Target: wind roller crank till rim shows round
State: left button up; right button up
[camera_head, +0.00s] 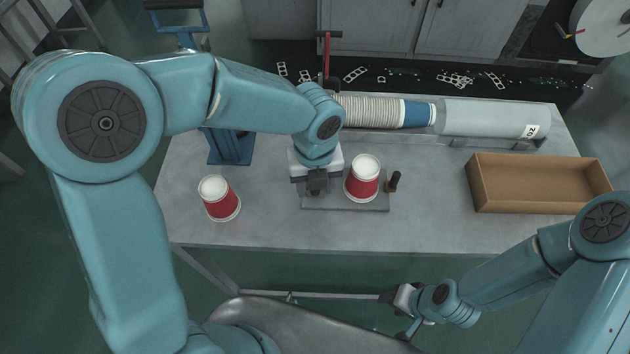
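A red and white paper cup (362,180) stands on a small grey plate (345,204) on the bench, its pale top facing up. A dark upright knob with a brownish base (393,181) is at the plate's right end; it may be the crank handle. My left gripper (317,188) points down over the plate's left part, just left of the cup. Its fingers are dark and small, so their opening is unclear. My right gripper (400,318) is low in front of the bench, away from the cup; its fingers are not clear.
A second red cup (219,198) stands at the left on the bench (270,228). A ribbed cup stack (368,111) leads into a grey tube (490,118) at the back. An open brown box (535,203) is at right. A blue stand (229,147) is behind left.

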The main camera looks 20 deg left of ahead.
pick_arm(q)
notch_tip(320, 180, up, 16)
jog(key=shift+r+b, duration=0.2)
jog(key=shift+b, duration=0.15)
jog(key=shift+s, duration=0.1)
dwell(0.5)
